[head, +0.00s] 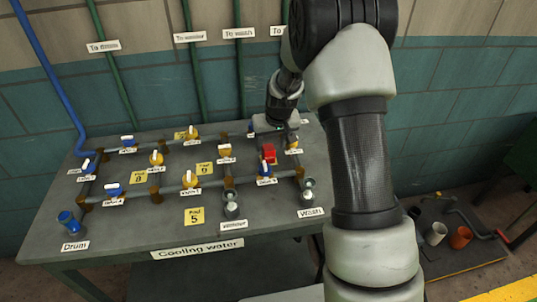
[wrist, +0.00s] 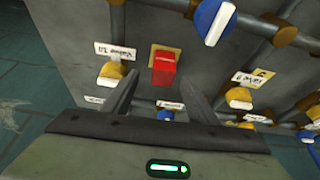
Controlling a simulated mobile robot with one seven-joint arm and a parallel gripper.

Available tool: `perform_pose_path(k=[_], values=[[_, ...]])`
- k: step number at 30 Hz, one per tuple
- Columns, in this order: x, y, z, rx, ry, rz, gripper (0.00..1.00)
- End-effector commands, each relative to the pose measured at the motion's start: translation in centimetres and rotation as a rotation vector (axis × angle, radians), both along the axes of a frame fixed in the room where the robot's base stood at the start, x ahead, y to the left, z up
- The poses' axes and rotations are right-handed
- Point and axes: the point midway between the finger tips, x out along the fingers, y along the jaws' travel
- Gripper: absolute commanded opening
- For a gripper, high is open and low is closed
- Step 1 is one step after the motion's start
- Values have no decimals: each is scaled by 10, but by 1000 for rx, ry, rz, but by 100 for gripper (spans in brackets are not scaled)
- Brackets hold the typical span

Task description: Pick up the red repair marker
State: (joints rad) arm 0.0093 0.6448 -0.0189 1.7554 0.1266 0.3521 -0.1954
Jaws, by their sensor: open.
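The red repair marker (head: 269,153) is a small red block on the grey table among the pipes and valves, right of the table's middle in the head view. In the wrist view the red marker (wrist: 164,68) sits on a yellow square, just beyond the fingertips. My gripper (wrist: 162,88) is open, with one finger on each side of the line to the marker and nothing between them. In the head view my gripper (head: 272,130) is just behind the marker; its fingers are hard to make out there.
Blue-handled valves (wrist: 212,20) and yellow-handled valves (wrist: 115,72) on pipes stand close around the marker. Yellow pad labels (head: 194,216) lie on the table (head: 140,238). The wall is behind.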

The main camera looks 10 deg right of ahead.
Motion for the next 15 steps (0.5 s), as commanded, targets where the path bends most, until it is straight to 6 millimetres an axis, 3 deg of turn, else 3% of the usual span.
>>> perform_pose_path(k=[9,15], values=[[13,6,-40,0,2,0,53],[17,6,-49,0,0,0,53]])
